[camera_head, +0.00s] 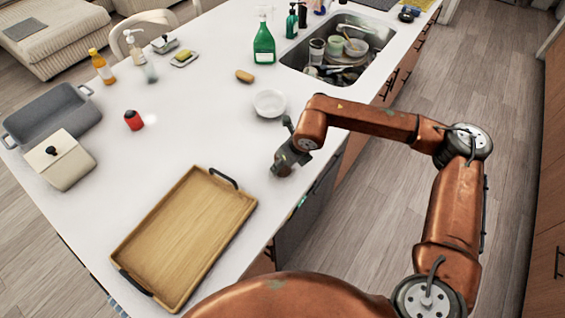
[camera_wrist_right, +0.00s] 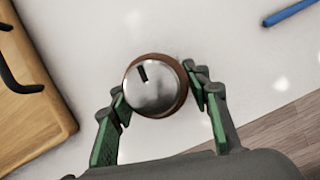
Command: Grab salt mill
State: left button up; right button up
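The salt mill (camera_wrist_right: 153,85) shows in the right wrist view from above, with a round metal top, a dark slot and a brown rim. It stands on the white countertop. My right gripper (camera_wrist_right: 158,86) is open, with green-padded fingers on both sides of the mill; small gaps seem to remain, though contact is hard to judge. In the head view my right gripper (camera_head: 284,165) is low over the counter's right edge and mostly hides the mill. My left gripper is not in view.
A wooden tray (camera_head: 190,235) with black handles lies left of my right gripper. A white bowl (camera_head: 270,103) is just behind it. The sink (camera_head: 340,50) holds dishes. A red shaker (camera_head: 133,120) and grey pan (camera_head: 50,118) stand farther left. The counter's middle is clear.

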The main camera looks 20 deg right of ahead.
jog(key=c, duration=0.8)
jog(key=shift+c, duration=0.2)
